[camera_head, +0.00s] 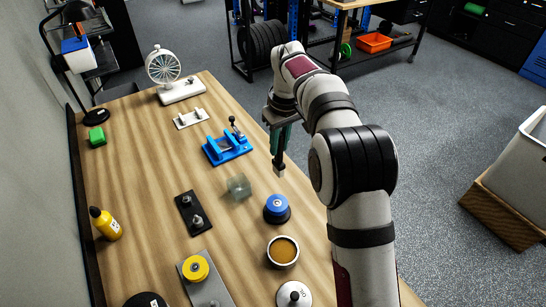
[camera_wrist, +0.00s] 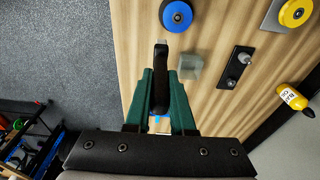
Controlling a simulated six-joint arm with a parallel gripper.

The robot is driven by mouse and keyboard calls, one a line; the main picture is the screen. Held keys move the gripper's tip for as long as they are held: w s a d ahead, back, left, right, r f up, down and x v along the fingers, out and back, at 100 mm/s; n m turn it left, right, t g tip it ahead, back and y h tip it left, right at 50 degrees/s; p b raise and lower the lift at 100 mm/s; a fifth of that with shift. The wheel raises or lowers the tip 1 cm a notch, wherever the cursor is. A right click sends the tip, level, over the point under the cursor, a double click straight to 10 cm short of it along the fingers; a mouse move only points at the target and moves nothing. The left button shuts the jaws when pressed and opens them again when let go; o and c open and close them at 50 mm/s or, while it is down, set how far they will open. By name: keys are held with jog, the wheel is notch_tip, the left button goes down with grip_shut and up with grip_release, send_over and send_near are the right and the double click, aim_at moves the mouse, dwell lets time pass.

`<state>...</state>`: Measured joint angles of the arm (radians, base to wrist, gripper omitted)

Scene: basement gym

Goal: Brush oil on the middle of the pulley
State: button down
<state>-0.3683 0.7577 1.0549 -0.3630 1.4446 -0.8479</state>
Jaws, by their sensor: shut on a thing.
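My gripper (camera_head: 281,138) has green fingers and is shut on a dark brush (camera_head: 279,167), which points down above the table's right side. In the wrist view the brush (camera_wrist: 161,52) sticks out beyond the fingertips (camera_wrist: 160,80). A yellow wheel (camera_head: 195,268) sits on a grey plate at the near left; it also shows in the wrist view (camera_wrist: 298,12). A blue wheel (camera_head: 277,203) on a dark base is nearer the brush, but apart from it. I cannot tell for sure which wheel is the pulley. A round dish of amber liquid (camera_head: 284,250) stands nearer than the blue wheel.
A clear block (camera_head: 238,187), a blue clamp fixture (camera_head: 228,150) and a black plate with posts (camera_head: 190,213) stand on the wooden table (camera_head: 150,150). A yellow bottle (camera_head: 105,223) is at the left edge. A spoked wheel (camera_head: 163,66) stands far back.

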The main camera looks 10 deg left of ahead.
jog(key=s+d+f+g+h, duration=0.1)
jog(key=s+d+g, duration=0.1)
jog(key=s, duration=0.5)
jog(key=s+d+f+g, duration=0.2)
jog(key=s, duration=0.5)
notch_tip(320, 180, down, 5)
jog(key=shift+w+f, duration=0.1)
jog(key=shift+f, duration=0.1)
jog(key=shift+f, duration=0.55)
dwell(1.3)
jog(key=shift+r, duration=0.1)
notch_tip(320, 180, up, 7)
dwell(0.5)
dwell(0.5)
